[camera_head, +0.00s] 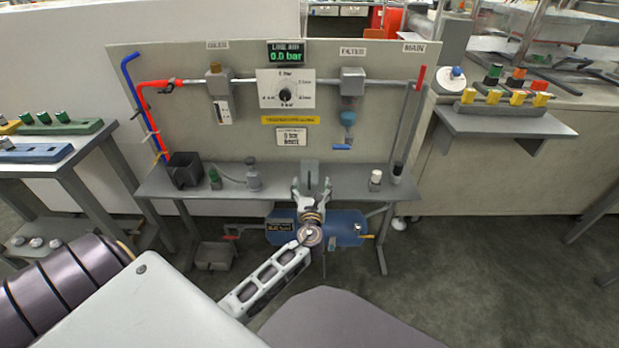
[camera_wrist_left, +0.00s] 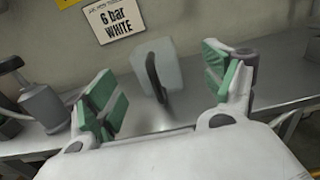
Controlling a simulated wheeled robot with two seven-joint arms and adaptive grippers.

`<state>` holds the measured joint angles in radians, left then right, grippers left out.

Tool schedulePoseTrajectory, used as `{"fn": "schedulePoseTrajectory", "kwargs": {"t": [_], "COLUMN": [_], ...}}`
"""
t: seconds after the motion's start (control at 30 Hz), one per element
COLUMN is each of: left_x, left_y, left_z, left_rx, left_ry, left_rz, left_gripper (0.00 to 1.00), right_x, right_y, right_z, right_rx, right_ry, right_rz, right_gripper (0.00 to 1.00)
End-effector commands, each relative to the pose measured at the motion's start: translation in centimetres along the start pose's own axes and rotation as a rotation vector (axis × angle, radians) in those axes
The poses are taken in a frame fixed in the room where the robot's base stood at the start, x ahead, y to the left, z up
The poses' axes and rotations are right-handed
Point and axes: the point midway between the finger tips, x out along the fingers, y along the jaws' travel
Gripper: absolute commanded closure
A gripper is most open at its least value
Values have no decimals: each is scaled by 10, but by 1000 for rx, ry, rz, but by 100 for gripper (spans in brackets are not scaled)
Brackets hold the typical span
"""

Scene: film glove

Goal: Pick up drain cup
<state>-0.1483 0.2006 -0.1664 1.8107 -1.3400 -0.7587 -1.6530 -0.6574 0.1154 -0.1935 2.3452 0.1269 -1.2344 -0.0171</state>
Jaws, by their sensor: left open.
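A pale grey, translucent cup with a dark curved handle, which I take to be the drain cup (camera_wrist_left: 168,58), stands on the grey bench (camera_wrist_left: 190,105) in the left wrist view. In the head view the cup (camera_head: 311,171) shows at the middle of the bench, its lower part hidden by my gripper. My left gripper (camera_head: 311,188) is open in front of it. In the left wrist view its green-padded fingers (camera_wrist_left: 163,88) are wide apart, with the cup and handle between and beyond them. I cannot tell if they touch it. My right gripper is out of view.
On the bench stand a dark square bin (camera_head: 185,169), a grey bottle-like fitting (camera_head: 254,175) and a small white-topped item (camera_head: 375,180). A panel (camera_head: 230,130) with pipes, gauge and filter (camera_head: 347,120) rises behind. A blue tank (camera_head: 345,225) sits below the bench.

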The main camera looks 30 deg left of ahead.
Motion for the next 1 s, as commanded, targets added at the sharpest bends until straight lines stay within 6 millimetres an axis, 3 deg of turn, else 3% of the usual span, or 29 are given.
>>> {"fn": "schedulePoseTrajectory", "kwargs": {"t": [0.27,0.77,1.0], "left_x": [22,27,43], "left_y": [0,1,5], "left_z": [-1,0,0], "left_rx": [1,0,0], "left_ry": [0,0,-1], "left_rz": [-1,0,0], "left_gripper": [16,16,16], "right_x": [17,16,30], "right_y": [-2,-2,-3], "right_z": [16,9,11], "right_rx": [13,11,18], "right_ry": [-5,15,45], "right_rz": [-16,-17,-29], "right_gripper": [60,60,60]}}
